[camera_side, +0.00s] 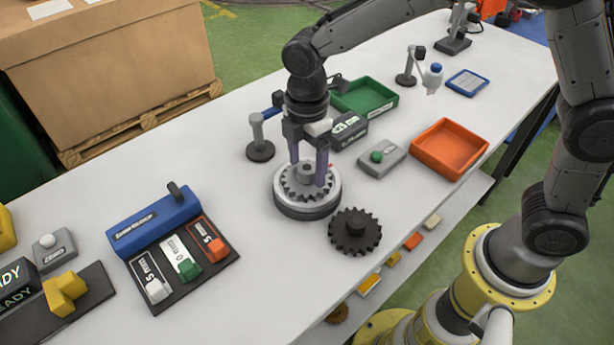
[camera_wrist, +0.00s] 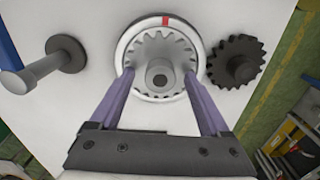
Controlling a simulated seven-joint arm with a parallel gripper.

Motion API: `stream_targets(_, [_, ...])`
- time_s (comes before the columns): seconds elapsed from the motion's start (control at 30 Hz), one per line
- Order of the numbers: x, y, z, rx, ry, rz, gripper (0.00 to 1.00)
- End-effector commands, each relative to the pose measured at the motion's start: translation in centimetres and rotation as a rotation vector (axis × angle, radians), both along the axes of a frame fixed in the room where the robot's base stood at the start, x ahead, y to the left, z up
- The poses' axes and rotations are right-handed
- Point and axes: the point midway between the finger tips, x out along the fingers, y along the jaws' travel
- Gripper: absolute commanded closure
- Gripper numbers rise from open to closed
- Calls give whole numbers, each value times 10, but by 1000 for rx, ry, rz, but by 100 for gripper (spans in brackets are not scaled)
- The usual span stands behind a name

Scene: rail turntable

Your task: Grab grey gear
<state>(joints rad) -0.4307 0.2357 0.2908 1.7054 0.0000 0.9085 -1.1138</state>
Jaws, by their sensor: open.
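The grey gear (camera_side: 297,186) lies on the round turntable (camera_side: 308,211), with its hub pointing up. In the wrist view the grey gear (camera_wrist: 145,62) sits inside the turntable's white ring (camera_wrist: 128,40), which carries a red mark at its far edge. My gripper (camera_side: 308,170) is open above the turntable, pointing down. Its two purple fingers stand on either side of the gear's hub, and in the wrist view the fingertips (camera_wrist: 159,73) are at the left and right of the gear. I cannot tell whether they touch it.
A dark gear (camera_side: 355,232) lies on the table beside the turntable. A grey post (camera_side: 258,140) stands on the other side. A grey box with a green button (camera_side: 380,160), an orange tray (camera_side: 450,148) and a green tray (camera_side: 364,97) are nearby. A slider panel (camera_side: 180,250) is at left.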

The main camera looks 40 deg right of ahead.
Motion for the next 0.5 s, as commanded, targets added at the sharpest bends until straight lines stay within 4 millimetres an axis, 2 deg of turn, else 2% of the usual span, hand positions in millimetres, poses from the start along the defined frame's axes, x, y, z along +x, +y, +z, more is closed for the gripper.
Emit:
stream_targets(0.13, [0, 0, 0, 0, 1, 0, 22])
stream_targets(0.5, [0, 0, 0, 0, 1, 0, 88])
